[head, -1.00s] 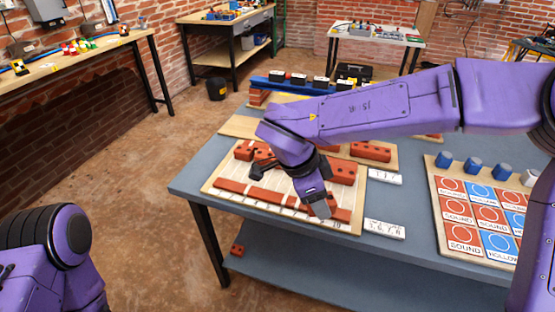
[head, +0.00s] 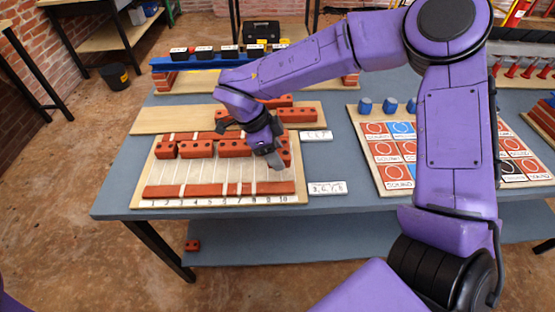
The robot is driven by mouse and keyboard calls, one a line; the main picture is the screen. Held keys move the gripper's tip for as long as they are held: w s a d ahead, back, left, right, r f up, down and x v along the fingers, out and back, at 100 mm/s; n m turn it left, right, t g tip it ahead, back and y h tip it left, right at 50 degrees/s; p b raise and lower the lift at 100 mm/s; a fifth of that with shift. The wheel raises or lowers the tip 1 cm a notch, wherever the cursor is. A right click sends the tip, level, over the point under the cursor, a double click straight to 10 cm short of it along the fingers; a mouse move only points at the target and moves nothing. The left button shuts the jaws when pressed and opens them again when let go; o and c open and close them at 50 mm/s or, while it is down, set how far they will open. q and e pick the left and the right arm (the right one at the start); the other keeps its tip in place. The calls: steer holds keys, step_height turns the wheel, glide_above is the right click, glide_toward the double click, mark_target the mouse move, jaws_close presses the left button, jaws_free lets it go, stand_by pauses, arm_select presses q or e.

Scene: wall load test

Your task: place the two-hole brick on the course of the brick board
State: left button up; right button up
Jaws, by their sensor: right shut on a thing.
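The brick board (head: 138,192) is a pale wooden panel on the grey-blue table, with numbered columns along its near edge. A flat red course (head: 220,189) runs along that edge, above the numbers. Several red bricks with holes (head: 200,149) stand in a row across the board's far half. My right gripper (head: 276,161) is over the board's right part, pointing down, shut on a red brick (head: 286,150). The gripper hides much of this brick, so I cannot count its holes or tell whether it touches the board. My left gripper is not in view.
Behind the board lies another wooden panel (head: 165,120) with red bricks (head: 296,114) on it. White labels (head: 327,187) lie to the right. A board of red and blue cards (head: 368,135) with blue pegs stands further right. A loose brick (head: 192,245) lies on the lower shelf.

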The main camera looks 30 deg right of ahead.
steer(key=shift+d+f, duration=0.25)
steer(key=f, duration=0.4)
steer(key=shift+w+d+f, duration=0.1)
steer(key=shift+w+d, duration=0.15)
steer(key=shift+d, duration=0.1)
steer(key=shift+s, duration=0.1)
steer(key=o, duration=0.9)
steer(key=shift+c, duration=0.2)
steer(key=v, duration=1.2)
